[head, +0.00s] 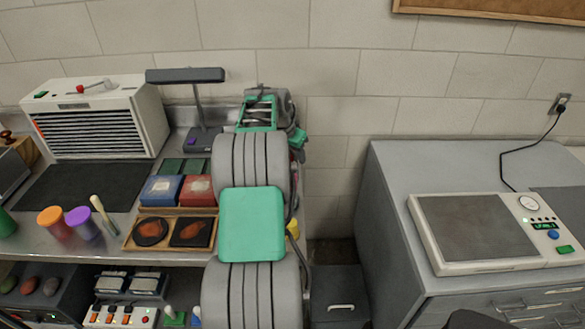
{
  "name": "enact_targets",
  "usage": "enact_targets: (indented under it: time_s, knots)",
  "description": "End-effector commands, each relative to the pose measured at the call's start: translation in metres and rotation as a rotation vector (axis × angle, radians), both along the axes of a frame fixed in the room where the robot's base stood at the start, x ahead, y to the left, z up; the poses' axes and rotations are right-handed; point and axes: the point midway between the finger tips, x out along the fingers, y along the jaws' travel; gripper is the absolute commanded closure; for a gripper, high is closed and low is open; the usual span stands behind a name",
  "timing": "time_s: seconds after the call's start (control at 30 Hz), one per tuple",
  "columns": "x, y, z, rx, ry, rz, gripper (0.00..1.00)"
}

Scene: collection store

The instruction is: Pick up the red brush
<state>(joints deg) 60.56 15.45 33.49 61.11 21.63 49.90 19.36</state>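I cannot make out a clearly red brush in the head view. A slim cream-coloured stick-like thing (103,213) leans on the metal bench by the orange and purple cups; I cannot tell whether it is a brush. My folded arm stands over the right end of the bench and hides part of it. The far end of my arm, with green and grey parts where my gripper (262,112) seems to be, is near the wall. Its fingers are not clear. A small dark red patch shows beside it, too small to identify.
The metal bench (30,235) holds a white slatted unit (97,117), a lamp (190,78), blue (160,190) and red boxes (196,189), and a wooden tray (130,240) with two dark plates. A grey cabinet (400,170) with a scale (475,262) stands right, across a gap.

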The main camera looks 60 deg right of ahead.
Motion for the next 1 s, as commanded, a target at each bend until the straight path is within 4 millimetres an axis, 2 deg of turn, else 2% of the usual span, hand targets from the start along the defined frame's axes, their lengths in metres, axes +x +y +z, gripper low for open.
enact_targets:
  time_s: [0.03, 0.43, 0.87, 1.0]
  knots:
    - [0.0, 0.0, 0.0001, 0.0, 0.0, 0.0, 0.68]
    - [-0.0001, 0.0002, 0.0004, 0.0, 0.0, 0.0, 1.0]
    - [0.0, 0.0, 0.0006, 0.0, 0.0, 0.0, 1.0]
    - [0.0003, -0.0006, 0.009, -0.002, -0.001, -0.001, 1.0]
